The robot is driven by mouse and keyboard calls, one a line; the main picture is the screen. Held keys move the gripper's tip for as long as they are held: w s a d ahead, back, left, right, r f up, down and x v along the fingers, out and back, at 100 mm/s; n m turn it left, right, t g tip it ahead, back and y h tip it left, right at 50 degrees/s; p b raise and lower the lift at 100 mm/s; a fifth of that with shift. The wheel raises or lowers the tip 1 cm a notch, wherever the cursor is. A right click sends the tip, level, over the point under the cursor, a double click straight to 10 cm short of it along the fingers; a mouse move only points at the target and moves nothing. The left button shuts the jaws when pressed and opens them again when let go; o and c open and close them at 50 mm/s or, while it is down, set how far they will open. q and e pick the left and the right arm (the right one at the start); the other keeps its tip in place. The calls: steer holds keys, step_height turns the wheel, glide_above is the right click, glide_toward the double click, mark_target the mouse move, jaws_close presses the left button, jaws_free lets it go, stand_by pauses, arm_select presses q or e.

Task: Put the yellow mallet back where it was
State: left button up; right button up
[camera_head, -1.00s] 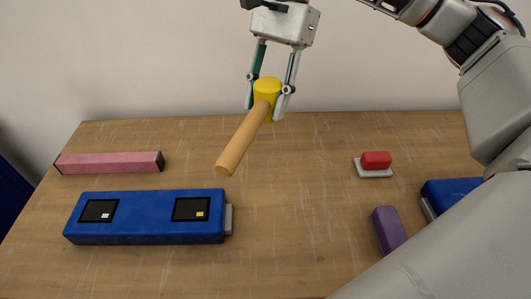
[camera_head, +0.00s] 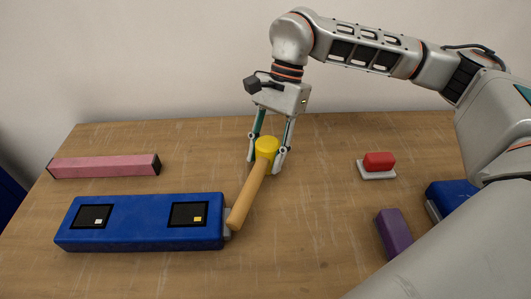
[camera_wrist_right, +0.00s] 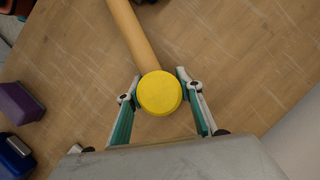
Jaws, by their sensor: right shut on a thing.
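The yellow mallet has a yellow head (camera_head: 267,146) and a tan wooden handle (camera_head: 248,196). My right gripper (camera_head: 266,165) is shut on the mallet's head, with one finger on each side. The handle points toward the front and slightly left in the head view, its end near the right end of the blue case. The mallet is low over the table; I cannot tell whether it touches. In the right wrist view the head (camera_wrist_right: 159,93) sits between the fingertips and the handle runs up and left. My left gripper is not in view.
A long blue case (camera_head: 140,238) with two dark panels lies front left. A pink bar (camera_head: 105,166) lies behind it. A red block on a grey base (camera_head: 378,161), a purple block (camera_head: 394,233) and another blue object (camera_head: 450,196) are at right. The middle of the wooden table (camera_head: 310,235) is clear.

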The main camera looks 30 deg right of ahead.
steer(key=shift+r, duration=0.1)
steer(key=o, duration=1.4)
steer(key=p+v, duration=0.1)
steer(key=v, duration=1.1)
